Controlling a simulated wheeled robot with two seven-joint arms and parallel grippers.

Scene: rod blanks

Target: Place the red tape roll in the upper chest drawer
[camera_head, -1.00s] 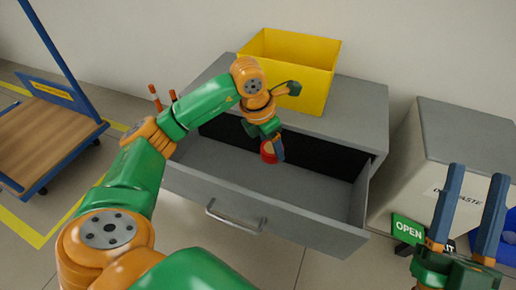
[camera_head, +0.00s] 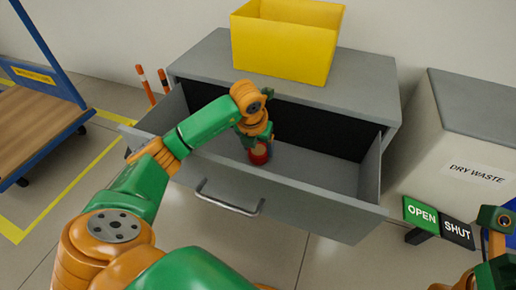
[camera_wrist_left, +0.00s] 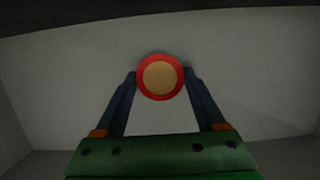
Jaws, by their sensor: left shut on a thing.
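The red tape roll (camera_head: 259,154), with a tan centre, is inside the open upper drawer (camera_head: 250,191) of the grey chest. In the left wrist view the roll (camera_wrist_left: 160,77) sits between the two blue fingertips of my left gripper (camera_wrist_left: 160,80), which is shut on it. In the head view my left gripper (camera_head: 257,143) reaches down into the drawer, its fingers partly hidden by the wrist. The roll is low over the drawer floor; I cannot tell whether it touches. My right arm shows at the lower right, but its fingers are not in view.
A yellow bin (camera_head: 285,42) stands on the chest top (camera_head: 355,90). A dry waste box (camera_head: 470,130) and an open/shut sign (camera_head: 438,220) are at the right. A blue trolley (camera_head: 40,115) is at the left. The drawer floor around the roll looks clear.

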